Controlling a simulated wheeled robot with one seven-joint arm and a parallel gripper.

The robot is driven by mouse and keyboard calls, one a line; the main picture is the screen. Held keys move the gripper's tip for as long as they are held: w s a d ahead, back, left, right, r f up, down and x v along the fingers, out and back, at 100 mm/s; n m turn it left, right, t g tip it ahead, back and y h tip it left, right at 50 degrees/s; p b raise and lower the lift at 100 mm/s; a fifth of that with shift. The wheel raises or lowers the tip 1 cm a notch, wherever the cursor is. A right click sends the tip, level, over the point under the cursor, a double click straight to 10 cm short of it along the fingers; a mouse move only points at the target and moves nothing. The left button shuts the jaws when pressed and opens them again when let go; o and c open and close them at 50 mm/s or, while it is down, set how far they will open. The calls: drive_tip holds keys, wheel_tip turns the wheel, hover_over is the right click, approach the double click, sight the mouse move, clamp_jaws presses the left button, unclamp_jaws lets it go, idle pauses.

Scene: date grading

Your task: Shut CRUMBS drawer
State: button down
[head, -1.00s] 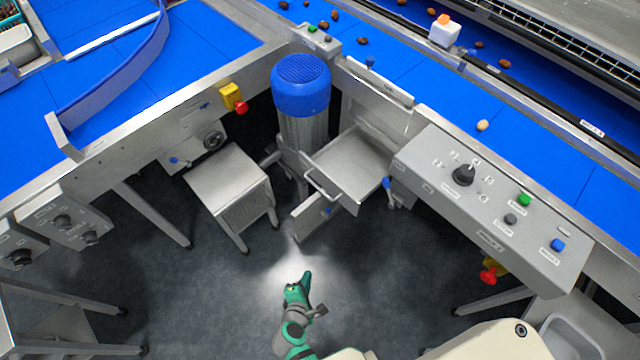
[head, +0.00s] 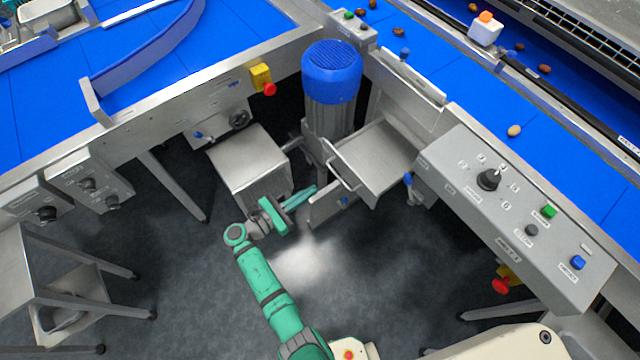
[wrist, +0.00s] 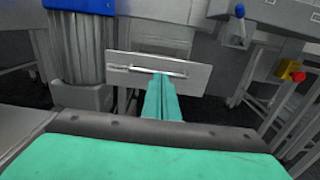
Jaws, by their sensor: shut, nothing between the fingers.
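A metal drawer (head: 379,158) stands pulled out under the right-hand belt, beside the blue-capped motor; no CRUMBS lettering is readable on it. In the wrist view its front panel (wrist: 193,80) faces me, with a bar handle across it. My green gripper (head: 314,190) is low in front of the drawer, at the left of its front in the head view. In the wrist view the shut, empty fingers (wrist: 162,98) point at the panel, just below the handle. I cannot tell whether they touch it.
The blue-capped motor (head: 332,78) stands left of the drawer. A metal box on legs (head: 247,165) is close left of my gripper. The grey control panel (head: 515,205) juts out at the right. Open floor (head: 400,290) lies in front.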

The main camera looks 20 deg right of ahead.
sight(348, 167)
drive_tip(key=x, duration=1.2)
drive_tip(key=shift+d+f, duration=0.1)
drive_tip(key=shift+d, duration=0.3)
drive_tip(key=shift+w, duration=0.15)
